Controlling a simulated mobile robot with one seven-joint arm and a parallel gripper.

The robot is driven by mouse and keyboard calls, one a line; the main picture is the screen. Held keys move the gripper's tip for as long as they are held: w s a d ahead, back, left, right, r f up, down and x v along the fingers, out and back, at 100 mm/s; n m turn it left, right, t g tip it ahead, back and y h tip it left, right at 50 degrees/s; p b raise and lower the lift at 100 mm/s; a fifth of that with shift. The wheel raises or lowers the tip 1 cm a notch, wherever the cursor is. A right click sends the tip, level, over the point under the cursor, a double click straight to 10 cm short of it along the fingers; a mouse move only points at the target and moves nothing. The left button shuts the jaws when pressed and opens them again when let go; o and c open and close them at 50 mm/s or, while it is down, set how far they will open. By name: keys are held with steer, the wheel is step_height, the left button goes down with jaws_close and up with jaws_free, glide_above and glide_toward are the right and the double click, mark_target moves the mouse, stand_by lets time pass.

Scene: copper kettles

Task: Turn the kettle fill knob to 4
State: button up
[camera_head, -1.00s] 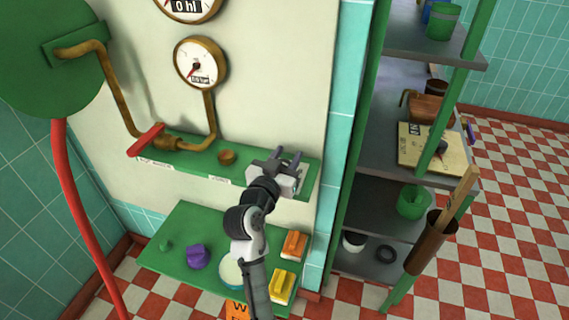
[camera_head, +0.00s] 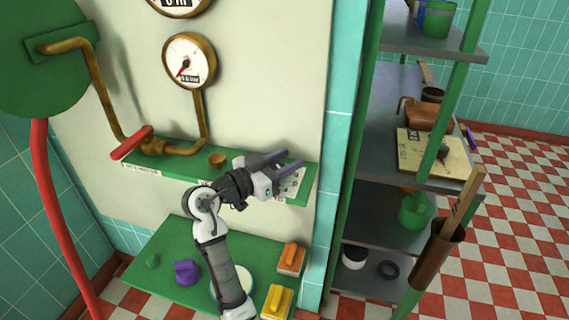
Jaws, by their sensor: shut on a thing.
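My gripper (camera_head: 284,162) is at the right end of the green ledge (camera_head: 182,166), against the wall. Its two dark fingers point right and slightly up. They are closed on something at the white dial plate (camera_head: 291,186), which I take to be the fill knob. The knob is hidden by the fingers and hand. Only part of the dial plate shows, with dark marks too small to read, so the setting cannot be told.
A brass knob (camera_head: 217,160) and a red-handled valve (camera_head: 132,142) are left along the ledge. A gauge (camera_head: 189,61) hangs above. A lower green shelf (camera_head: 165,265) holds a purple object (camera_head: 187,272) and brushes. A rack (camera_head: 398,238) stands to the right.

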steer(key=shift+f, duration=0.1)
steer(key=o, duration=1)
steer(key=b+v, duration=0.3)
steer(key=v, duration=1.1)
steer(key=shift+d, duration=0.1)
